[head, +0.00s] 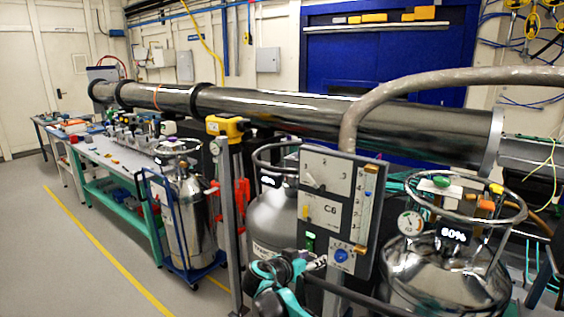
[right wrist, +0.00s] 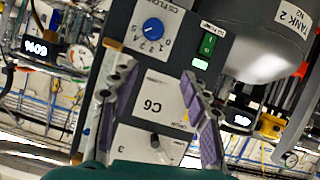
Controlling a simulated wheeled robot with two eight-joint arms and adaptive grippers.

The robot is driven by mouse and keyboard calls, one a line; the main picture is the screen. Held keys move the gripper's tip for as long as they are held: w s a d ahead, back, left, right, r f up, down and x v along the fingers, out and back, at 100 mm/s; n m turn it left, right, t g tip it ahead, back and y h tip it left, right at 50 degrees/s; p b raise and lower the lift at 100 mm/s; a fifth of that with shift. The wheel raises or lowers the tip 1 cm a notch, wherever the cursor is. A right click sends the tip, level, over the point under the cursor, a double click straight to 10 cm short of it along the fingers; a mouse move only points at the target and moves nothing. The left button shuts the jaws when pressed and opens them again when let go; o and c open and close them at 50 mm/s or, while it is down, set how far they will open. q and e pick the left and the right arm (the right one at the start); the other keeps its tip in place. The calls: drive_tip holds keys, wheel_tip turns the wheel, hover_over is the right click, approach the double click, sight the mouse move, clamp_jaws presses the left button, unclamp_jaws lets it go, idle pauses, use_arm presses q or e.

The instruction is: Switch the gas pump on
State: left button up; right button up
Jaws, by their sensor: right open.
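The grey control panel (head: 337,165) marked C6 stands upright between two tanks in the head view. I cannot tell the switch's position. My right gripper (head: 308,266) is open and empty before the lower panel. Its purple-padded fingers (right wrist: 157,78) flank the C6 label in the wrist view. My left gripper is out of view.
A blue flow knob (head: 341,256) sits right of the switch. A tank marked 60% (head: 430,275) stands close on the right, another tank (head: 270,212) behind left. A thick hose (head: 440,80) arches over the panel. Open floor (head: 70,265) lies left.

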drive_tip(key=s+d+n+g+y, duration=0.1)
drive_tip(key=s+d+g+y, duration=0.1)
drive_tip(key=s+d, duration=0.45)
drive_tip(key=s+d+n+g+y, duration=0.1)
drive_tip(key=s+d+n+y, duration=0.15)
drive_tip(key=s, duration=0.75)
drive_tip(key=s+f+n+y, duration=0.1)
drive_tip(key=s+f, duration=0.3)
drive_tip(key=s, duration=0.5)
drive_tip(key=s+f+n+y, duration=0.1)
drive_tip(key=s+f+y, duration=0.2)
drive_tip(key=s, duration=0.6)
drive_tip(key=shift+s+f+g, duration=0.15)
drive_tip(key=shift+f+g, duration=0.15)
drive_tip(key=shift+f, duration=0.1)
